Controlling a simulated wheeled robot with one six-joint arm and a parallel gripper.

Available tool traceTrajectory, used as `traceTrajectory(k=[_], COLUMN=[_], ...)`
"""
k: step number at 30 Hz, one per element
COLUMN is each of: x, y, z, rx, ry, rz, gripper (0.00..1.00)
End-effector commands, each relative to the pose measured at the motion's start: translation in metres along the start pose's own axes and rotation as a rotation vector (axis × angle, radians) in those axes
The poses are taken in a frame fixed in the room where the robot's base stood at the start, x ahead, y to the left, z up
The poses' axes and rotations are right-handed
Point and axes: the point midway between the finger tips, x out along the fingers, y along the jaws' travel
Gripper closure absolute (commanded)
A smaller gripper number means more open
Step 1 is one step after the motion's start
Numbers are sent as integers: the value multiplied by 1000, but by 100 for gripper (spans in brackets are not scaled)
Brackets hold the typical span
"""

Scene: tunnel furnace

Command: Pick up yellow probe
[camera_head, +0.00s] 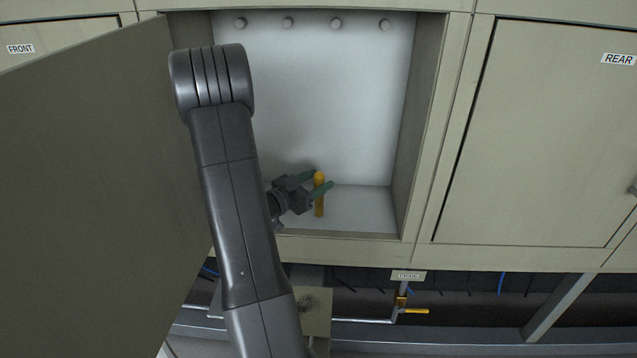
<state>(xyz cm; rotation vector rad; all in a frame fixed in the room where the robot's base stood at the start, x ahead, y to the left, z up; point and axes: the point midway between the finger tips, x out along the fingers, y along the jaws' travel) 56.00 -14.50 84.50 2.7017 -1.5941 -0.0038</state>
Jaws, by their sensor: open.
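The yellow probe (319,202) stands upright on the white floor of the open cabinet compartment, with a rounded top. My gripper (324,180) is inside the compartment at the probe's upper part. Its two green-tipped fingers are open, one on the left behind the probe's top and one at its right side, so the probe's upper part lies between them. I cannot tell whether either finger touches it. My dark grey arm comes in from below and hides part of the compartment's left side.
The compartment (365,208) has side walls and a low front edge. Its door (90,150) stands open at left; a closed REAR door (545,130) is at right. Several round knobs (336,23) line the back wall's top. Below are pipes and a yellow-handled valve (415,311).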

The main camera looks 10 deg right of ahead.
Motion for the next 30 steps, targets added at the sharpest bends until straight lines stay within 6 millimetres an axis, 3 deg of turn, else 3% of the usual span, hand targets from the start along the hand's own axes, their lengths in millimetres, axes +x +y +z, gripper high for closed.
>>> traceTrajectory(k=[6, 14, 22, 30], x=[28, 31, 30, 30], y=[0, 0, 0, 0], z=[0, 0, 0, -1], rx=[0, 0, 0, 0], ry=[0, 0, 0, 0], rz=[0, -1, -1, -1], gripper=[48, 48, 98, 98])
